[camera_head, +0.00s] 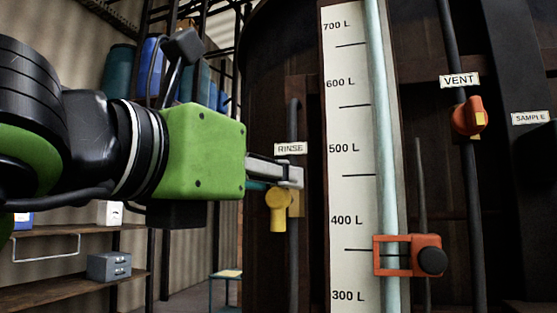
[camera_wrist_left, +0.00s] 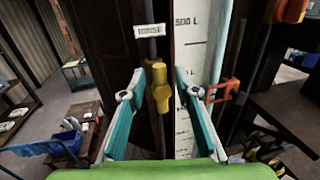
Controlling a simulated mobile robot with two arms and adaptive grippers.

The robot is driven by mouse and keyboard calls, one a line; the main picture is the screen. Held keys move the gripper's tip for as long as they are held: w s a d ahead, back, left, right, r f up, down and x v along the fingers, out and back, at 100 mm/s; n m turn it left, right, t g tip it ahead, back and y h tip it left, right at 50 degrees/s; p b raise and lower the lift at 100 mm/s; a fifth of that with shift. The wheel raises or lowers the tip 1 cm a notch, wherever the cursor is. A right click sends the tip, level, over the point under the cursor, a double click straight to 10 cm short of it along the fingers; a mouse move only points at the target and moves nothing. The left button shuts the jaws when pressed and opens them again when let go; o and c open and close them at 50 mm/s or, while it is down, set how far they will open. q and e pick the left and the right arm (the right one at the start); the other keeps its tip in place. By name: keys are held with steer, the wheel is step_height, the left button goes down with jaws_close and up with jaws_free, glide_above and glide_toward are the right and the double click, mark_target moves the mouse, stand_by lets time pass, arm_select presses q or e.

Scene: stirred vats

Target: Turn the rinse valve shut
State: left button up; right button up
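The rinse valve (camera_head: 278,208) has a yellow handle on a dark vertical pipe, below the white RINSE label (camera_head: 290,148). Its handle hangs downward, in line with the pipe. It also shows in the left wrist view (camera_wrist_left: 159,84). My left gripper (camera_head: 284,177) reaches in from the left at the valve. In the left wrist view my left gripper (camera_wrist_left: 160,92) has its two teal fingers apart, one on each side of the yellow handle, with gaps visible. In the head view the fingers partly hide the valve's top. My right gripper is in neither view.
Right of the valve stands a white level scale (camera_head: 347,120) with a glass tube (camera_head: 383,130) and an orange clamp (camera_head: 400,257). An orange vent valve (camera_head: 468,117) is further right. Shelves (camera_head: 70,230) with a grey box (camera_head: 109,266) stand behind on the left.

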arm_select(q)
steer(key=shift+p+x, duration=0.35)
steer(key=shift+x, duration=0.85)
jaws_close()
